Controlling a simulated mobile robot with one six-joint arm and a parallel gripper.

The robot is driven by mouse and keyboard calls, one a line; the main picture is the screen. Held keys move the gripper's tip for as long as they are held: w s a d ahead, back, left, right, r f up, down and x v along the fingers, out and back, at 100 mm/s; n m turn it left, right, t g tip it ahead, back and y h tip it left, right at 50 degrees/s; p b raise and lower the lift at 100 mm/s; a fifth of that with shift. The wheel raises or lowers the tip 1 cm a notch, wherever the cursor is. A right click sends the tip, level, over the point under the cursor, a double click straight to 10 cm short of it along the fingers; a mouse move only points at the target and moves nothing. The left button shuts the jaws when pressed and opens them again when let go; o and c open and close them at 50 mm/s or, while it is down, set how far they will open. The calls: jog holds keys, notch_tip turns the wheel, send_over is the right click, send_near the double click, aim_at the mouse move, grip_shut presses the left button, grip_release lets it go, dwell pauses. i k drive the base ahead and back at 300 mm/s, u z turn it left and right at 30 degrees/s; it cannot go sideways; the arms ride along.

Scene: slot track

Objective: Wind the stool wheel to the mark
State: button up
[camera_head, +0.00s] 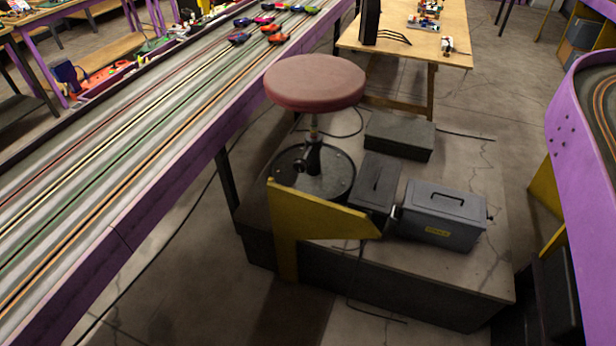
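A stool with a round dull-red seat (315,82) stands on a low grey platform, right of the slot track. A short metal post with a dark knob-like fitting (312,155) runs down from the seat. A dark round disc (340,178) lies around the foot of the post; I cannot tell whether this disc or the fitting is the stool wheel. I can make out no mark. A yellow bracket (320,215) hides the disc's front edge. My gripper is not in view.
The purple-sided slot track (130,235) with several toy cars (275,28) fills the left. Grey toolbox (442,215) and dark boxes (400,135) crowd the platform (480,165) right of the stool. A wooden table (450,50) stands behind; a purple curved track (575,150) borders the right.

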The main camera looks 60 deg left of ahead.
aim_at(300, 164)
jog(key=k, duration=1.05)
jog(key=u, duration=4.25)
jog(key=i, duration=0.15)
jog(key=z, duration=1.7)
jog(key=i, duration=1)
